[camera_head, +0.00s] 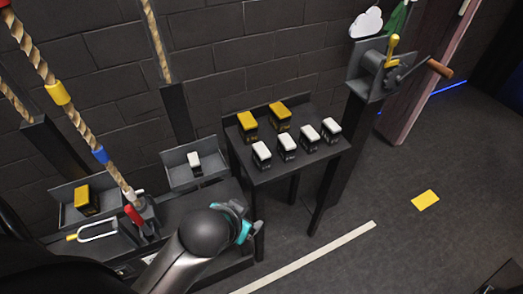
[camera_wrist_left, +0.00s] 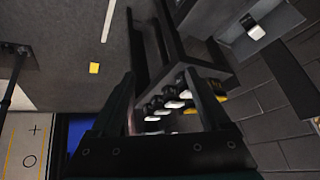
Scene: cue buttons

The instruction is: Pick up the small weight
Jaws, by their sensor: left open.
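Several small weights with white tops and black bodies stand in a row on a dark table, the nearest small weight (camera_head: 262,154) at its front left. Another white-topped weight (camera_head: 195,163) sits in a grey tray (camera_head: 180,181) left of the table; it also shows in the left wrist view (camera_wrist_left: 256,31). Two larger yellow-topped weights (camera_head: 279,116) stand behind the row. My left gripper (camera_head: 240,224) is open and empty, in front of and below the table. In the left wrist view its fingers (camera_wrist_left: 163,88) point toward the table's weights (camera_wrist_left: 172,103), still apart from them.
A yellow-topped weight (camera_head: 86,199) sits in another grey tray at the left. Ropes with coloured bands (camera_head: 58,93) hang at the left. A crank on a post (camera_head: 388,67) stands right of the table. The floor at the right is open, with a yellow marker (camera_head: 425,200).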

